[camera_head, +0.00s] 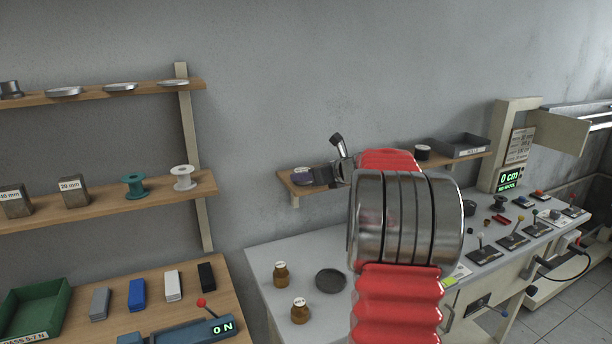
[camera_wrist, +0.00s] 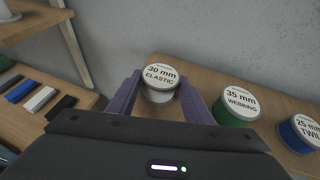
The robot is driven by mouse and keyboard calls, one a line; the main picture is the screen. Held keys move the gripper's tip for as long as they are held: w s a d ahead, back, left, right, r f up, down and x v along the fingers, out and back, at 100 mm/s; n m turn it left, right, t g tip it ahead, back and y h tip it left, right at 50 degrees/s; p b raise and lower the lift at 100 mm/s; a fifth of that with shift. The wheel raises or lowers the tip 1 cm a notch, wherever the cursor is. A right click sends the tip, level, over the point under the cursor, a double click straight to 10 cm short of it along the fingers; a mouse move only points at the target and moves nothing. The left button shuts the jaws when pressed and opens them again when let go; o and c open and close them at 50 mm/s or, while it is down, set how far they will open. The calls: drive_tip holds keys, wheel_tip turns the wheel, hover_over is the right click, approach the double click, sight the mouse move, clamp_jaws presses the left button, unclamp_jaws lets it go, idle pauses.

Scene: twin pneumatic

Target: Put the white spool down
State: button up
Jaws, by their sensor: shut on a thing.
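The white spool (camera_wrist: 160,92), labelled "30 mm ELASTIC", stands upright between the purple fingers of my gripper (camera_wrist: 157,97). My gripper is shut on it. In the head view my gripper (camera_head: 304,177) is at the left end of the wooden wall shelf (camera_head: 293,190); the fingers hide most of the spool there. The spool is at or just over the shelf board; I cannot tell whether its base touches. Another white spool (camera_head: 183,178), with an open flanged shape, stands on the left rack beside a teal spool (camera_head: 133,184).
A green "35 mm WEBBING" spool (camera_wrist: 238,106) and a blue "25 mm TWILL" spool (camera_wrist: 298,133) stand right of my gripper on the shelf. Bare board lies between. A grey tray (camera_head: 459,147) sits at the shelf's right end. Jars (camera_head: 281,274) stand on the bench below.

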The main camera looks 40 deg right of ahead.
drive_tip(key=o, duration=1.1)
drive_tip(key=shift+o, duration=0.2)
drive_tip(key=v, duration=1.2)
drive_tip(key=shift+r, duration=0.1)
drive_tip(key=s+a+f+n+g+y, duration=0.25)
drive_tip(key=a+n, duration=0.55)
drive_tip(key=a, duration=0.7)
drive_tip(key=s+a+f+n+g+y, duration=0.1)
drive_tip(key=a+f+n+g, duration=0.15)
drive_tip(key=a+n, duration=0.9)
drive_tip(key=s+a+f+n+g+h, duration=0.1)
drive_tip(key=s+a+f+n, duration=0.3)
drive_tip(key=s+a+n, duration=0.4)
drive_tip(key=s+a+f+n+g+h, duration=0.2)
drive_tip(key=s+a+f+n, duration=0.2)
drive_tip(key=s+a+n, duration=0.5)
drive_tip(key=shift+s+a+f, duration=0.3)
drive_tip(key=shift+s+f, duration=0.05)
drive_tip(key=shift+s, duration=0.6)
